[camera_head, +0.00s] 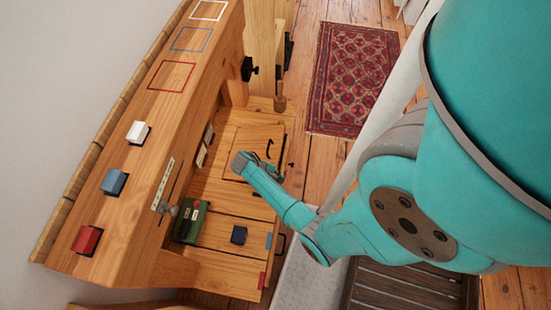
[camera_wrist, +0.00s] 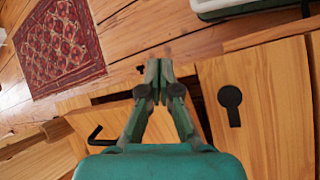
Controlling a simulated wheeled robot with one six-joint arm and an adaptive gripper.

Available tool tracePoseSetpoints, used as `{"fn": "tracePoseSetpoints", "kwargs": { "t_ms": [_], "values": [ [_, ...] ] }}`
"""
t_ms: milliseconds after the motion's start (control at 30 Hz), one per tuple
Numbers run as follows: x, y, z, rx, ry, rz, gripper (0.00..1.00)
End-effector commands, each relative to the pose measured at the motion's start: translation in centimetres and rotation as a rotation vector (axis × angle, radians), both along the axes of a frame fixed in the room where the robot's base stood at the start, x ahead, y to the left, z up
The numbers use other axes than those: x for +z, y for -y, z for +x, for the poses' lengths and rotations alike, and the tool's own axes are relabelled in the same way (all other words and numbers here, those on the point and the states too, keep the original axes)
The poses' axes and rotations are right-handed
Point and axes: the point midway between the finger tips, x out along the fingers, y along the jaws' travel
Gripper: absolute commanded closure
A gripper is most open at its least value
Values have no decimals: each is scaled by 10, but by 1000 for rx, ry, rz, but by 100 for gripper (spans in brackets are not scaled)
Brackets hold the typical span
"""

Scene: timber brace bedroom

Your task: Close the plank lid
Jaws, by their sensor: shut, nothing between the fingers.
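A wooden panel with a dark bent handle, which looks like the plank lid (camera_head: 243,145), is set in the bench top in the head view. In the wrist view a plank with a black bent handle (camera_wrist: 95,135) lies at lower left, partly hidden by my gripper. A dark gap shows along its upper edge, so it looks not flush. My gripper (camera_wrist: 158,66) is shut and empty, its fingertips above the wood near that gap. In the head view my gripper (camera_head: 272,172) is small and dark, close beside the panel; contact cannot be told.
A plank with a black round-ended fitting (camera_wrist: 231,105) is right of my gripper. Red (camera_head: 86,240), blue (camera_head: 114,182) and white (camera_head: 138,132) blocks sit on the ledge. A red rug (camera_head: 350,75) lies on open floor.

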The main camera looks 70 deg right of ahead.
Motion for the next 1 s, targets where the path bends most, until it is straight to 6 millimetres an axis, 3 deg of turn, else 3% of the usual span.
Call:
{"fn": "tracePoseSetpoints", "kwargs": {
  "t_ms": [200, 400, 533, 733, 1000],
  "values": [
    [50, 37, 24, 95, 289, 310, 100],
    [103, 67, 39, 278, 529, 411, 100],
    [123, 77, 43, 357, 605, 422, 100],
    [120, 78, 45, 387, 625, 427, 100],
    [76, 77, 52, 385, 623, 427, 100]
  ]
}}
